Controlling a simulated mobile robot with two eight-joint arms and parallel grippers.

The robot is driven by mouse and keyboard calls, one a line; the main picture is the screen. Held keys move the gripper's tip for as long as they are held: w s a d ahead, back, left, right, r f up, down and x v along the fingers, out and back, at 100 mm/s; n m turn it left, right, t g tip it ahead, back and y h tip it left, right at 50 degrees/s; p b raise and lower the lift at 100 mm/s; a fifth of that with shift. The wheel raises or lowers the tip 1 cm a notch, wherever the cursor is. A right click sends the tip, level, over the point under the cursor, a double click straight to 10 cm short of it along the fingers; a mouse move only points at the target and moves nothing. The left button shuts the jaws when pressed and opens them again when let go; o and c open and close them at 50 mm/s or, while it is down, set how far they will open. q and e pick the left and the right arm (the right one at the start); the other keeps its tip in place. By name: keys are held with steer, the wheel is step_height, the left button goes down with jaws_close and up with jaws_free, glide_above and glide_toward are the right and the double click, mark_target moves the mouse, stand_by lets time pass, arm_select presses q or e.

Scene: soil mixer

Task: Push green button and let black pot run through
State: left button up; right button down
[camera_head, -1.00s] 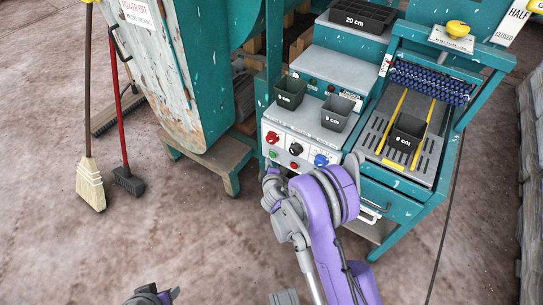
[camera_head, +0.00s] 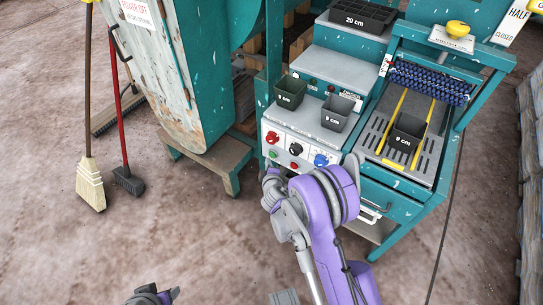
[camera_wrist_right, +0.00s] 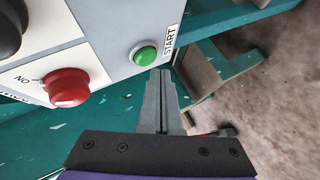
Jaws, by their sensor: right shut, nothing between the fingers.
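The green button (camera_head: 273,154) is at the lower left of the white control panel, and in the right wrist view it is a round button (camera_wrist_right: 145,56) beside the word START. My right gripper (camera_wrist_right: 159,72) is shut and empty. Its fingertips are right at the button's lower edge in that view; I cannot tell whether they touch it. In the head view the right gripper (camera_head: 269,168) is small, just below the button. The black pot (camera_head: 407,132) stands upright on the slotted conveyor at the right. My left gripper (camera_head: 153,296) shows partly at the bottom edge.
A red knob (camera_wrist_right: 67,87) sits beside the green button. A blue knob (camera_head: 321,160) is further right on the panel. A blue brush roller (camera_head: 430,83) spans the conveyor behind the black pot.

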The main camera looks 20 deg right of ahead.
steer(key=shift+w+d, duration=0.1)
steer(key=shift+d, duration=0.05)
steer(key=shift+w+d, duration=0.15)
steer(key=shift+d, duration=0.05)
steer(key=shift+w+d+b, duration=0.35)
steer(key=shift+d+b, duration=0.1)
stand_by(1.0)
steer(key=shift+s+a, duration=0.1)
steer(key=shift+a, duration=0.05)
steer(key=shift+s+a, duration=0.5)
steer(key=shift+a, duration=0.2)
steer(key=s+a, duration=0.1)
steer(key=a, duration=0.1)
steer(key=s+a, duration=0.1)
steer(key=s, duration=0.1)
steer(key=shift+a+p, duration=0.3)
steer(key=shift+a, duration=0.1)
stand_by(0.6)
